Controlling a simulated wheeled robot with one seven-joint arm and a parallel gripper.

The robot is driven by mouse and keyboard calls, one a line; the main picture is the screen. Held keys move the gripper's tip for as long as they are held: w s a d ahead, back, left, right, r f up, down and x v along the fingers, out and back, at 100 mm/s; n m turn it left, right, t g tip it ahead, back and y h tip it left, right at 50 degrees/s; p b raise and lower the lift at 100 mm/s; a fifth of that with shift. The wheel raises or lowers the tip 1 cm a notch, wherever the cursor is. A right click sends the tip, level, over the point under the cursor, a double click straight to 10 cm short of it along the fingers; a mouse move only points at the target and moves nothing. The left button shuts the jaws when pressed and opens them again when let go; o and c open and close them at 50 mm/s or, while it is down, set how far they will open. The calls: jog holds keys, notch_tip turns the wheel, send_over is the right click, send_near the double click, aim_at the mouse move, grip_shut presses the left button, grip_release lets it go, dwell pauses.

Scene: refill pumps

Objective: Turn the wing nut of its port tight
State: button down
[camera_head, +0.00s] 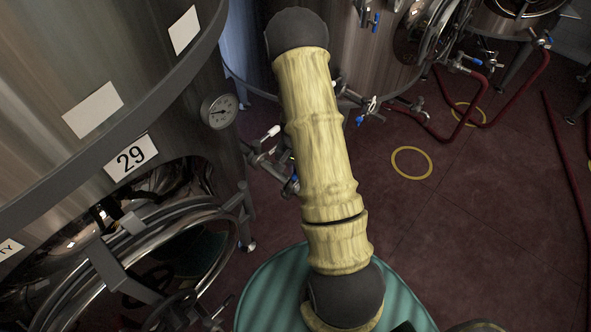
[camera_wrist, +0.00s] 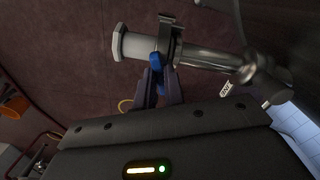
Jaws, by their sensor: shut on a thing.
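In the wrist view my gripper (camera_wrist: 160,82) is shut on the blue wing nut (camera_wrist: 157,61), with a finger on each side of it. The wing nut sits at a metal clamp (camera_wrist: 170,35) around the steel port pipe (camera_wrist: 202,60). A pale faceted end piece (camera_wrist: 120,43) is on the pipe's left end. The fingers hide part of the nut, so I cannot tell how tight it is. In the head view my arm hides my gripper.
A steel tank marked 29 (camera_head: 130,156) stands left, with a dial gauge (camera_head: 219,111) and a round hatch (camera_head: 182,243). Other tanks and valves stand behind. Red hoses (camera_head: 515,98) lie on the floor at right. Open floor shows around a yellow ring (camera_head: 411,149).

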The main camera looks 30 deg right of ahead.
jog(key=shift+w+m, duration=0.1)
jog(key=shift+m, duration=1.5)
jog(key=c, duration=1.5)
grip_release()
jog(key=shift+r, duration=0.1)
notch_tip(320, 180, up, 17)
jog(key=shift+a+r+b, duration=0.1)
jog(key=shift+r+b, duration=0.05)
jog(key=shift+b, duration=0.3)
